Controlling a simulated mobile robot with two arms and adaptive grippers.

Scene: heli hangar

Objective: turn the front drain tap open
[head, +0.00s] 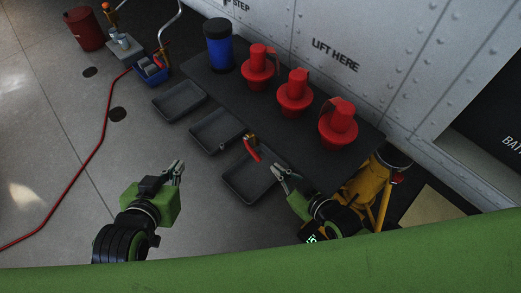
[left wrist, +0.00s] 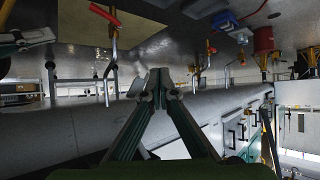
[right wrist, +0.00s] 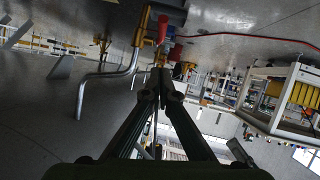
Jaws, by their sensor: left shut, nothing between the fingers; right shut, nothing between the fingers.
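A tap with a brass body and a red lever (head: 252,149) stands above the rim of the nearest grey tray in the head view. Its red lever slants down to the right. A red lever on a brass fitting (left wrist: 104,14) also shows at the top of the left wrist view. A red part (right wrist: 162,28) shows at the top of the right wrist view; I cannot tell if it is the same tap. My right gripper (head: 279,169) is shut and empty, just right of and below the lever, apart from it. My left gripper (head: 179,166) is shut and empty, well to its left.
Grey trays (head: 180,101) lie in a row on the floor. Red capped cones (head: 294,92) and a blue drum (head: 218,47) stand on a dark mat along the wall. A yellow stand (head: 372,190) is close to my right arm. A red hose (head: 92,155) crosses the left floor.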

